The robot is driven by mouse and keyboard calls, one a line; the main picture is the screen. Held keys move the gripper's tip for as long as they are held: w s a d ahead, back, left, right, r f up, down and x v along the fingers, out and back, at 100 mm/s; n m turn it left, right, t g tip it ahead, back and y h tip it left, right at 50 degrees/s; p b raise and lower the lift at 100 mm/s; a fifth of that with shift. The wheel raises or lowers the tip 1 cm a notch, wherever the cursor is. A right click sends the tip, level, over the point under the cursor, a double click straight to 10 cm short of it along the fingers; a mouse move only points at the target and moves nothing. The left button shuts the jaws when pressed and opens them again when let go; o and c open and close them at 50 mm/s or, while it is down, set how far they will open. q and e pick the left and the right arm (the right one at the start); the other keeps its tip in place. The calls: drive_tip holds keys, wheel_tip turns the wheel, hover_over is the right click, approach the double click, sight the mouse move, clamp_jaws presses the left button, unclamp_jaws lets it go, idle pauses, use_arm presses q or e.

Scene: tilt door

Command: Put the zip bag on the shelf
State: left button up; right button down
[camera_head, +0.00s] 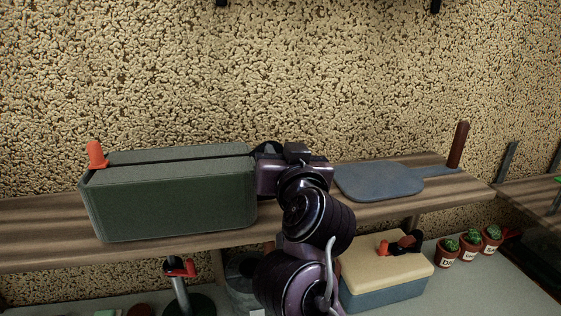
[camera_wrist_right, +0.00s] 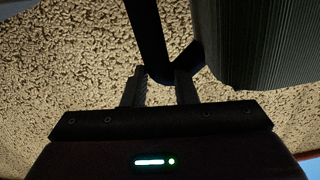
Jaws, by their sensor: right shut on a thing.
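The zip bag (camera_head: 170,200) is a dark grey-green box-shaped bag with a zip along its top and an orange-red tab at its left end. It is upright over the left part of the wooden shelf (camera_head: 40,225); I cannot tell whether its base touches the board. My right gripper (camera_head: 262,152) is at the bag's right end, shut on its dark strap. In the right wrist view the fingers (camera_wrist_right: 160,88) close around the strap (camera_wrist_right: 150,35), with the ribbed bag side (camera_wrist_right: 255,40) beside them. My left gripper is not in view.
A blue-grey paddle board (camera_head: 378,182) lies on the shelf to the right, near a brown upright post (camera_head: 459,145). Below are a cream-and-blue box (camera_head: 385,270) and several small potted plants (camera_head: 470,246). The textured wall (camera_head: 300,70) stands close behind.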

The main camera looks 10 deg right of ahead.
drive_tip(key=shift+f, duration=0.1)
drive_tip(key=shift+f, duration=0.15)
drive_tip(key=c, duration=1.1)
unclamp_jaws()
drive_tip(key=shift+c, duration=0.2)
